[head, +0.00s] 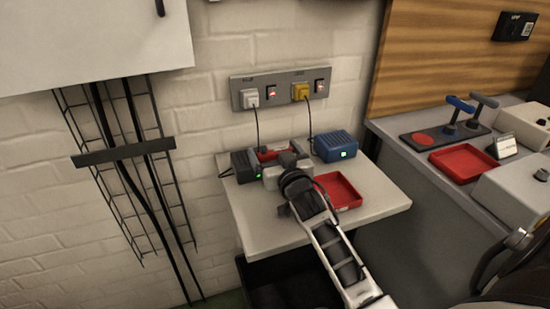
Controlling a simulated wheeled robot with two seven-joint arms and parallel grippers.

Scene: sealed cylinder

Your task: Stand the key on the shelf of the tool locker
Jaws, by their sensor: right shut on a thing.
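My right gripper (287,163) reaches in from the lower right, over the small white wall shelf. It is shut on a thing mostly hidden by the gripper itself. A red piece (277,153) shows just beyond its fingers; it may be the red key, but I cannot make out its shape. Two T-handled keys, one blue (459,104) and one dark grey (484,100), stand on a black base (436,141) on the right bench. A bare red disc (424,137) shows on that base. My left gripper is not in view. I cannot identify the tool locker's shelf here.
A black box (240,166), a blue box (336,146) and a red tray (338,190) crowd the white shelf (385,204) around my gripper. Cords run to the socket panel (280,88). Another red tray (463,162) lies on the bench. A white cabinet (85,40) hangs upper left.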

